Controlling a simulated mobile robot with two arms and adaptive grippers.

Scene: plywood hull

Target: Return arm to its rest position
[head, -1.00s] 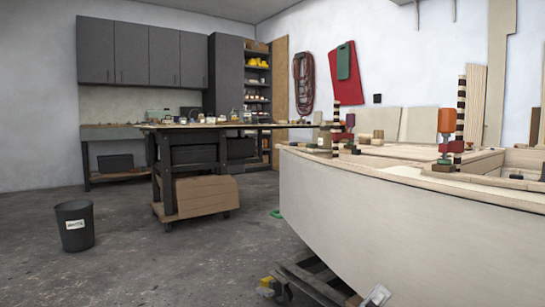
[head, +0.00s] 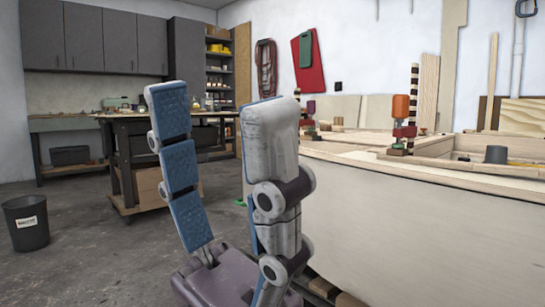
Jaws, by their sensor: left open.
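My left gripper (head: 212,105) fills the middle of the head view, pointing up, with its two jointed fingers spread apart. One finger shows its blue ribbed pads, the other its grey back and dark joints. Nothing is between the fingers. The purple-grey palm is at the bottom of the picture. The gripper stands in front of the plywood hull (head: 420,225) and hides its left end; I cannot tell how far apart they are. My right gripper is not in view.
A dark workbench (head: 122,160) stands behind the gripper, partly hidden. A black bin (head: 27,225) is on the floor at the left. Clamps (head: 400,120) and a dark cup (head: 496,155) are on the hull. The floor between bin and gripper is clear.

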